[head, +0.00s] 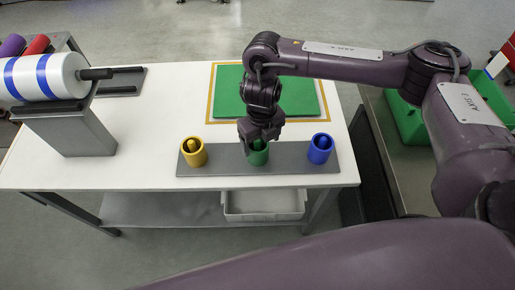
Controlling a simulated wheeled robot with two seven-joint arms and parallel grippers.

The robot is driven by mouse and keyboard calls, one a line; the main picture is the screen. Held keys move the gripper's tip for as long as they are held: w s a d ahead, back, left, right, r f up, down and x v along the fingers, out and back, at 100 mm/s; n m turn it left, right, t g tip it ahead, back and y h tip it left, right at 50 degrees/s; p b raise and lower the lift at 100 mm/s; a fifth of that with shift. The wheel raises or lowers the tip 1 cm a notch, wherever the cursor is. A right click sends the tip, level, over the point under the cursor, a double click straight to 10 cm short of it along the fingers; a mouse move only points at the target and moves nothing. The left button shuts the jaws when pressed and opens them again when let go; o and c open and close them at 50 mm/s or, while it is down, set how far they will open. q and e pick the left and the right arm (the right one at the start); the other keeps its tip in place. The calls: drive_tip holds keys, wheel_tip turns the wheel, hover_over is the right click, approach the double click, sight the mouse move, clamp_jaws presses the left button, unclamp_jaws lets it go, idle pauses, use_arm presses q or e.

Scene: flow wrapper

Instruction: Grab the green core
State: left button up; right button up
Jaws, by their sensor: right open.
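The green core (258,156) stands on a grey strip (222,167) near the front edge of the white table, between a yellow core (194,152) and a blue core (320,148). My right gripper (257,143) points down right at the top of the green core and hides part of it. Its jaws are open; whether the fingers touch the core cannot be told. My left gripper is not in view.
A green mat (300,97) with a yellow border lies behind the cores. A white roll with blue bands (45,78) sits on a grey stand (72,132) at left. A grey bin (264,205) is below the table. A green crate (408,122) is at right.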

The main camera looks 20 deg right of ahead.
sight(257, 148)
drive_tip(key=f, duration=0.3)
drive_tip(key=a+f, duration=0.1)
drive_tip(key=shift+w+f+b, duration=0.2)
drive_tip(key=shift+w+b, duration=0.1)
drive_tip(key=shift+w, duration=0.1)
drive_tip(key=shift+d+f, duration=0.1)
drive_tip(key=shift+f, duration=0.15)
drive_tip(key=shift+s, duration=0.1)
drive_tip(key=c, duration=0.9)
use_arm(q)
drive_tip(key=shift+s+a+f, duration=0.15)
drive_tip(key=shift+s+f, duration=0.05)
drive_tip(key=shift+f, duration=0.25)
use_arm(e)
drive_tip(key=shift+c, duration=0.8)
drive_tip(key=shift+r, duration=0.15)
